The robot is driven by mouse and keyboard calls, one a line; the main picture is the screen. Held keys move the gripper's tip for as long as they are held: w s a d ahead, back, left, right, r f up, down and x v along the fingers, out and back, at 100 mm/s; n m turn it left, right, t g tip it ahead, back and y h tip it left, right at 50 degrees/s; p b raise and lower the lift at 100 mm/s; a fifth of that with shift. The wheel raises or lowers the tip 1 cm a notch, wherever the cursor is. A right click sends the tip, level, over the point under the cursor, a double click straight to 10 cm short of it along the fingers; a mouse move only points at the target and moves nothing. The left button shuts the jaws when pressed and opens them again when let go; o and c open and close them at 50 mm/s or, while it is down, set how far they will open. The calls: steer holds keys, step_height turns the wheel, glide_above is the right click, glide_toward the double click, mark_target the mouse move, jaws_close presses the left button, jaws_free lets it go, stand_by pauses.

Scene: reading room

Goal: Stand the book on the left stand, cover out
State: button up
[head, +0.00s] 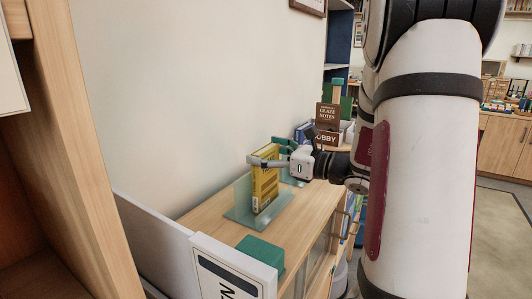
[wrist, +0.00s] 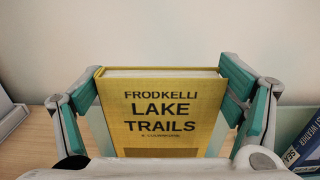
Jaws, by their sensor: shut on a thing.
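The yellow book (head: 265,188) is upright at the translucent left stand (head: 242,198), its spine side toward the head camera. The stand's back panel is just left of the book, and its base plate is below. I cannot tell whether the book's bottom edge touches the base. My gripper (head: 271,154) is shut on the upper part of the book. In the wrist view, the book's cover (wrist: 162,108), reading "Frodkelli Lake Trails", faces my wrist, with teal finger pads at its left and right sides. The cover's lower part is hidden by the gripper body.
A teal block (head: 262,250) and a white sign (head: 226,268) are at the cabinet's near end. A blue book (wrist: 303,147) lies right of the held book. A wall runs behind the cabinet top.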

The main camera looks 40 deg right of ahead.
steer(key=shift+f, duration=0.15)
steer(key=o, duration=1.6)
steer(key=shift+o, duration=0.2)
steer(key=shift+s+d+r, duration=0.1)
steer(key=shift+s+r, duration=0.1)
steer(key=shift+s, duration=0.05)
steer(key=v, duration=1.1)
steer(key=shift+s, duration=0.3)
steer(key=shift+d, duration=0.1)
